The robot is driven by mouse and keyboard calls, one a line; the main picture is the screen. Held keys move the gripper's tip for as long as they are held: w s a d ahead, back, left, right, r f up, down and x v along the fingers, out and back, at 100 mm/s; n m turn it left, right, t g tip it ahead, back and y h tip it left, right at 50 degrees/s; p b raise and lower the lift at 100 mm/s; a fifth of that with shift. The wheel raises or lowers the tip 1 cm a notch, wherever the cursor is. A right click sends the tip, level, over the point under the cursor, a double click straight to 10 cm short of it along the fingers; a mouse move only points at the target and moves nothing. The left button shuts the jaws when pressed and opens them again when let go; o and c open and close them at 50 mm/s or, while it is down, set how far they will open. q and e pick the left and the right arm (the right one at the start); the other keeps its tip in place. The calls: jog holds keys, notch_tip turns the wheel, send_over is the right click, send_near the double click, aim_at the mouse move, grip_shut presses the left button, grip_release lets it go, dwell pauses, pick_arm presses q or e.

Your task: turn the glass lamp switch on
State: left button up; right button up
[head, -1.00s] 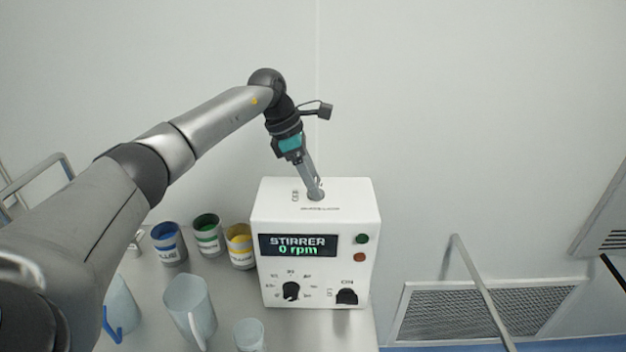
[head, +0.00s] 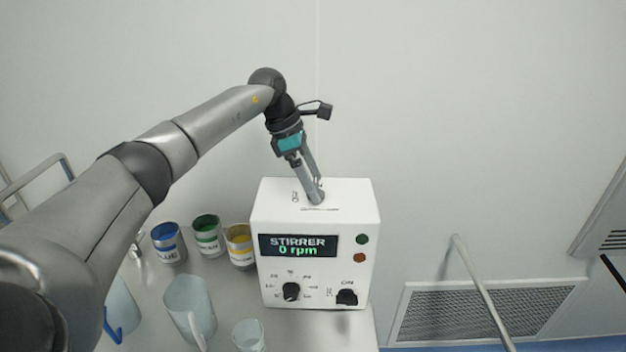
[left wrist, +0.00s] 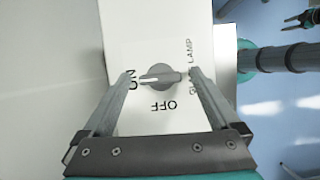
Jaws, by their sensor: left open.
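The glass lamp switch (left wrist: 165,77) is a grey round knob with a pale pointer, on the white top of the stirrer box (head: 345,195). In the left wrist view its pointer is turned left, to the ON mark; OFF is printed below it and LAMP to the right. My left gripper (left wrist: 160,75) is open, one fingertip on each side of the knob, with a gap on the right; I cannot tell whether the left tip touches the pointer. In the head view the left gripper (head: 313,195) points down at the box top, and its fingers mostly hide the knob.
The box front has a display (head: 298,246) reading 0 rpm, a black dial (head: 291,292) and an ON-marked switch (head: 347,297). Blue, green and yellow cups (head: 239,246) and clear jugs (head: 190,308) stand to its left. The wall is close behind.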

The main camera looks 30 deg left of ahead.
pick_arm(q)
jog(key=b+v, duration=0.1)
jog(key=v, duration=1.4)
jog(key=shift+r, duration=0.15)
